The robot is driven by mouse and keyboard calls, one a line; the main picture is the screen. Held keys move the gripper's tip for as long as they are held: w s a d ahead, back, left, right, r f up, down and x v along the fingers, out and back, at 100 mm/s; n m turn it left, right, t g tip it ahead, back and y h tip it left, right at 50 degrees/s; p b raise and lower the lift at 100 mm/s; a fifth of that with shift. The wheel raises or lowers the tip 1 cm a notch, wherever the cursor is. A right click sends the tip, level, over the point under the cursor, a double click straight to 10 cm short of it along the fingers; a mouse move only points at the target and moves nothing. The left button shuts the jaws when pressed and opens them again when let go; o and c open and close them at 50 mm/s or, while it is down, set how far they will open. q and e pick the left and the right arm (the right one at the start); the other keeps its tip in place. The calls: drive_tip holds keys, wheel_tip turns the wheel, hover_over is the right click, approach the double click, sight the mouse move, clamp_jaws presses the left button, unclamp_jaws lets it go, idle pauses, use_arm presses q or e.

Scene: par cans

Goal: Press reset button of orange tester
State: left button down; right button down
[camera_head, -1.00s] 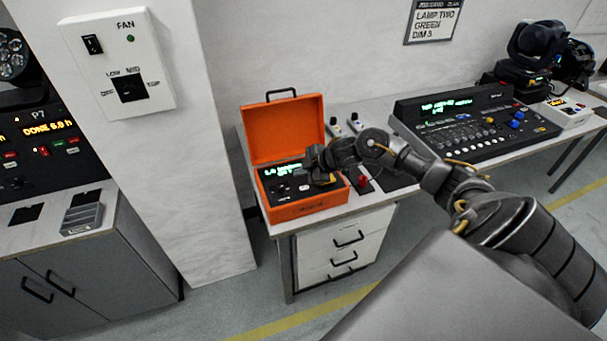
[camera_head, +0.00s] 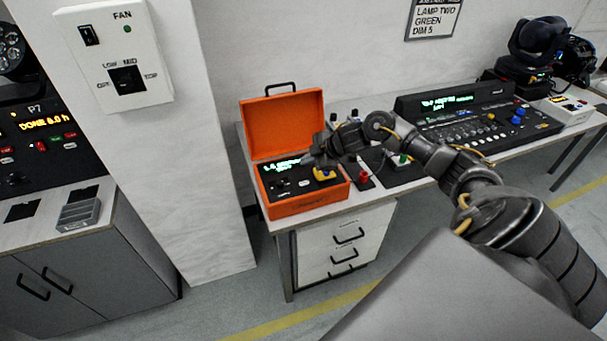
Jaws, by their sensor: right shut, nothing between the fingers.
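The orange tester (camera_head: 309,206) is an open case on the left end of the table, its lid (camera_head: 284,126) standing up at the back. Its black panel shows a lit display (camera_head: 284,166), dark controls on the left and a yellow part with a blue top (camera_head: 324,173) on the right. Which control is the reset button I cannot read. My right gripper (camera_head: 308,160) is shut and empty, its tips over the back right part of the panel, just behind the yellow part. Whether it touches the panel I cannot tell. My left gripper is not in view.
A red button (camera_head: 364,178) and other small controls stand right of the tester. A lighting console (camera_head: 478,125) lies further right on the table (camera_head: 379,196). A wall pillar with a FAN switch box (camera_head: 117,55) stands left of the tester.

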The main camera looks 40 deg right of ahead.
drive_tip(key=b, duration=0.4)
hover_over(307, 184)
wheel_tip(307, 184, down, 4)
drive_tip(key=shift+d+f, duration=0.1)
drive_tip(key=shift+f, duration=0.1)
drive_tip(key=shift+f+b, duration=0.4)
drive_tip(key=shift+f, duration=0.75)
drive_tip(key=shift+f, duration=0.1)
idle(0.6)
drive_tip(key=shift+f, duration=0.3)
drive_tip(key=shift+f, duration=0.4)
idle(0.5)
drive_tip(key=shift+r, duration=0.1)
drive_tip(key=shift+r+p, duration=0.65)
drive_tip(key=shift+r, duration=0.05)
drive_tip(key=shift+r, duration=0.1)
